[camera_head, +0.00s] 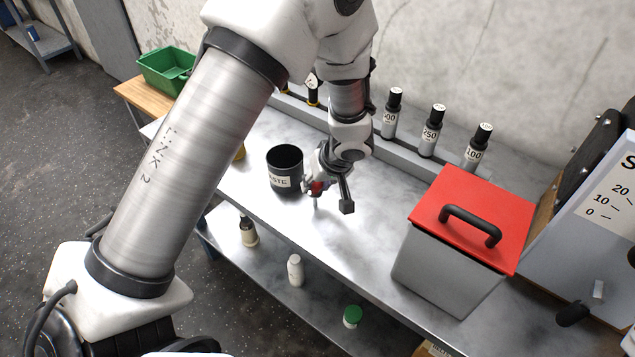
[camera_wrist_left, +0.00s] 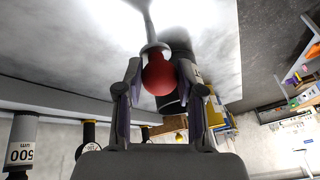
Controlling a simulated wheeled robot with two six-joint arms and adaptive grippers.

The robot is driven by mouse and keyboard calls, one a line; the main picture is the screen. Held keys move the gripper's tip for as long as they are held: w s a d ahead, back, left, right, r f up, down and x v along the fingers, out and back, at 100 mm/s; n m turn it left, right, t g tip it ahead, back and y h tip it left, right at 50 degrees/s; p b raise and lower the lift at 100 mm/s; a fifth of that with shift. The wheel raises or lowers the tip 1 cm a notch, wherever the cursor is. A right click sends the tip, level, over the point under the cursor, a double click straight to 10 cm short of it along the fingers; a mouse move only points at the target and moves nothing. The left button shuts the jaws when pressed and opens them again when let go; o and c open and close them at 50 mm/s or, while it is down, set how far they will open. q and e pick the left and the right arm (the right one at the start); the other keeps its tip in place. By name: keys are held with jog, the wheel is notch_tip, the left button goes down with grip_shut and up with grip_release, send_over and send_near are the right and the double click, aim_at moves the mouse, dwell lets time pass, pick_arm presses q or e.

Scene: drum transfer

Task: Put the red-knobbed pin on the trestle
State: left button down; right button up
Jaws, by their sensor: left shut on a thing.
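My left gripper (camera_head: 330,190) is over the steel bench (camera_head: 345,245), just right of the black waste bin. It is shut on the red-knobbed pin, whose red knob (camera_head: 317,187) shows small beside the fingers. In the left wrist view, the red knob (camera_wrist_left: 160,75) sits between the two fingers (camera_wrist_left: 158,90). The pin's pale metal shank (camera_wrist_left: 149,25) points away from the gripper toward the bench top; I cannot tell whether its tip touches. I cannot make out a trestle in either view. My right gripper is not in view.
The black waste bin (camera_head: 285,168) stands close to the left gripper. A grey box with a red lid (camera_head: 470,215) stands at the right. Bottles (camera_head: 295,270) stand on the lower shelf.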

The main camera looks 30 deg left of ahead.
pick_arm(q)
jog(key=c, duration=0.8)
grip_release()
jog(key=shift+o, duration=0.4)
jog(key=shift+w, duration=0.1)
jog(key=p+v, duration=0.2)
jog(key=v, duration=1)
jog(key=shift+r, duration=0.15)
